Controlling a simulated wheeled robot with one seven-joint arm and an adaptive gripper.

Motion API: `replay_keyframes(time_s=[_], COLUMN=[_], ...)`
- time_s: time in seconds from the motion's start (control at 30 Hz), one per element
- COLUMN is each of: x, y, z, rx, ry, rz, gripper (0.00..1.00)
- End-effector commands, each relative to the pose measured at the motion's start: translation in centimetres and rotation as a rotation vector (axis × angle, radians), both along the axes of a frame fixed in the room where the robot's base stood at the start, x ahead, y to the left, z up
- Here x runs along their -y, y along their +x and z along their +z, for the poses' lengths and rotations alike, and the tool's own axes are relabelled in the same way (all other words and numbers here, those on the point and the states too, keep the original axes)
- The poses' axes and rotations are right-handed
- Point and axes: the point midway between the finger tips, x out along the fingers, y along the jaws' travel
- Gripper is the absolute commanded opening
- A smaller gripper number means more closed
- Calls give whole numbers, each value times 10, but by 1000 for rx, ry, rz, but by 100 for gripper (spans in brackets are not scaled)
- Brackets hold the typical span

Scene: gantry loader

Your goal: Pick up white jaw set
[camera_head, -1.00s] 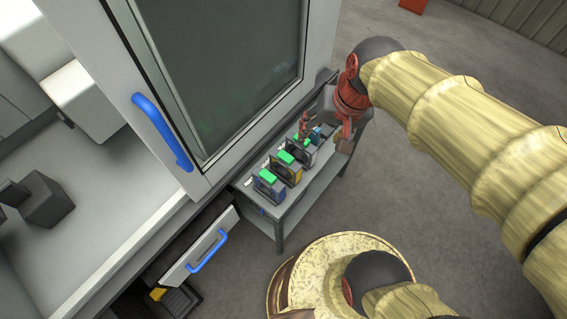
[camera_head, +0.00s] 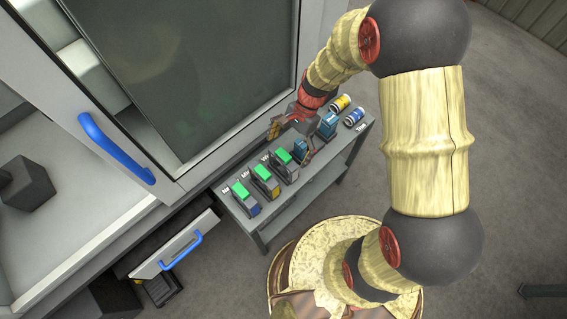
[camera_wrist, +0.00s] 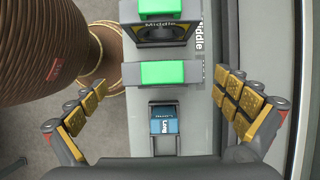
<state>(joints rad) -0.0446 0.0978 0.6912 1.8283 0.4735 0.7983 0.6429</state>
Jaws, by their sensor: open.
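The jaw sets stand in a row on a small grey side table (camera_head: 256,226), each with a green top. The one with the pale grey-white body (camera_head: 285,168) is at the right end of the row; it also shows in the wrist view (camera_wrist: 134,75) as a pale block with a green top. The yellow-marked set (camera_head: 266,184) is beside it, then the blue-marked one (camera_head: 245,202). My gripper (camera_head: 290,126) is above the table's back part. In the wrist view my gripper (camera_wrist: 163,108) is open and empty, fingers either side of the row.
A small blue-labelled item (camera_wrist: 163,126) stands next to the pale set. A blue box (camera_head: 328,124) and yellow (camera_head: 340,103) and blue (camera_head: 354,117) cans are at the table's right end. The machine door with a blue handle (camera_head: 115,150) and an open drawer (camera_head: 175,247) border the table.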

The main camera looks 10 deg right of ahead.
Motion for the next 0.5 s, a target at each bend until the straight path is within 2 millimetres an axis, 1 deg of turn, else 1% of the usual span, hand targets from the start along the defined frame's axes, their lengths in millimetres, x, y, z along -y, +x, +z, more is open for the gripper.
replay_keyframes(time_s=[0.17,0.3,0.4,0.5], x=[-4,-8,-13,-15], y=[0,-2,-5,-6], z=[-15,-36,-47,-50], rx=[1,-1,1,3], ry=[0,-1,0,1], rz=[0,2,2,1], gripper=[100,100,100,100])
